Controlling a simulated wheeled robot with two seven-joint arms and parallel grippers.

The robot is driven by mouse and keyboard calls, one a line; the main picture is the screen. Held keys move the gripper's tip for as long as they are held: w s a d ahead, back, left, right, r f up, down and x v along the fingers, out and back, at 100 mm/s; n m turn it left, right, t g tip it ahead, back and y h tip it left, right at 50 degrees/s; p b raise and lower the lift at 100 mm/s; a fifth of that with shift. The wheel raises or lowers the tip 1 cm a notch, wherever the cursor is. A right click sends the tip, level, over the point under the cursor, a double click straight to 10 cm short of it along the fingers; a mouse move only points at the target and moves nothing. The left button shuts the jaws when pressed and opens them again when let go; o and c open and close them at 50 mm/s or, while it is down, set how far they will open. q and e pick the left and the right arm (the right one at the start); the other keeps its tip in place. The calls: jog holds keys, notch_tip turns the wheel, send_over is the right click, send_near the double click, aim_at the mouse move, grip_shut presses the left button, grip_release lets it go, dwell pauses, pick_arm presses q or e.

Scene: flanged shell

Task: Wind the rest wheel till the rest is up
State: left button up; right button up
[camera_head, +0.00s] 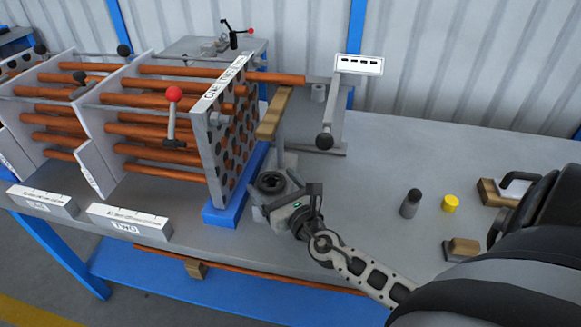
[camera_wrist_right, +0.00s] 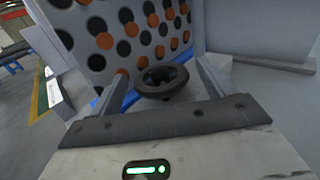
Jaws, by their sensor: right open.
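The black rest wheel (camera_head: 271,183) lies flat on a grey base beside the tube plate. It also shows in the right wrist view (camera_wrist_right: 163,80). My right gripper (camera_head: 275,189) is open at the wheel. In the right wrist view the wheel sits between its spread fingers, with gaps on both sides; I cannot tell whether either touches. The rest (camera_head: 272,116) looks like a wooden block on a thin grey post above the wheel. A copper tube (camera_head: 276,78) passes above it, with a visible gap. My left gripper is out of view.
The perforated tube plate (camera_head: 216,145) and its copper tubes stand left of the wheel. A dark cylinder (camera_head: 410,204) and yellow cap (camera_head: 450,203) stand on the bench. The bench between is clear.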

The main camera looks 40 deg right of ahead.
jog(key=s+b, duration=0.1)
jog(key=s, duration=0.4)
jog(key=s+a+b, duration=0.1)
jog(key=s, duration=0.3)
jog(key=s+b, duration=0.2)
jog(key=s, duration=0.3)
jog(key=shift+s+a, duration=0.15)
jog(key=shift+s, duration=0.2)
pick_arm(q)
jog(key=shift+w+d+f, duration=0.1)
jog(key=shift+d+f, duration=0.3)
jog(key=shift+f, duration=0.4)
pick_arm(e)
jog(key=shift+s, duration=0.3)
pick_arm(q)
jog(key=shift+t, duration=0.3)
